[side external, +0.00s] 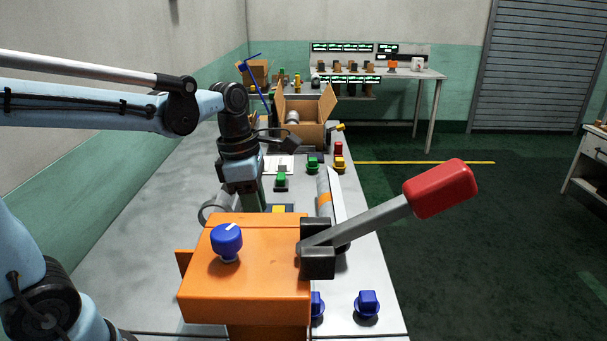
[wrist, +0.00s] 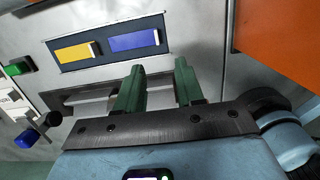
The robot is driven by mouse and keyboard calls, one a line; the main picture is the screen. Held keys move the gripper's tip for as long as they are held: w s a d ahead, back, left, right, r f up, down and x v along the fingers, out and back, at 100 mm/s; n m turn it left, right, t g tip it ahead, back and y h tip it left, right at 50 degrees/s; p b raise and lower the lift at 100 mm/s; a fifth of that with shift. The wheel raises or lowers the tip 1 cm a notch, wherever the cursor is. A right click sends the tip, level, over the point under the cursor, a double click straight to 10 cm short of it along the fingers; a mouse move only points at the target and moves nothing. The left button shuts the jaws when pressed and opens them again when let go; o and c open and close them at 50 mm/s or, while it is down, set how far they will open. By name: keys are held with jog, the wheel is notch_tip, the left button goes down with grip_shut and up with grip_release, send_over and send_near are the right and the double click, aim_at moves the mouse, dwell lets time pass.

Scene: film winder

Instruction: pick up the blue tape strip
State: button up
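The blue tape strip (wrist: 133,41) lies flat in the right part of a dark blue holder (wrist: 108,62) in the wrist view, beside a yellow strip (wrist: 75,53). It has a pale edge at its right end. In the side view the orange machine housing hides the blue strip, and only the yellow strip (side external: 278,209) shows. My gripper (wrist: 158,66) is open, with two green fingers apart and nothing between them. The fingertips appear just below the blue strip in the wrist picture, apart from it. In the side view my gripper is partly hidden behind the housing.
The orange housing (side external: 245,270) with a blue knob (side external: 227,242) and red-handled lever (side external: 440,188) stands close by; orange also fills the wrist view's upper right (wrist: 280,40). A green button (side external: 281,180) and an open cardboard box (side external: 304,112) are farther along the bench.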

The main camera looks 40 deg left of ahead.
jog(key=shift+w+d+f, duration=0.1)
jog(key=shift+f, duration=1.35)
jog(key=shift+w+d+f, duration=0.15)
jog(key=shift+f, duration=1.25)
jog(key=shift+w+d+f, duration=0.1)
jog(key=shift+f, duration=1.35)
jog(key=shift+w+f, duration=0.25)
jog(key=shift+f, duration=1.05)
jog(key=shift+w+f, duration=0.25)
jog(key=shift+f, duration=1)
grip_shut()
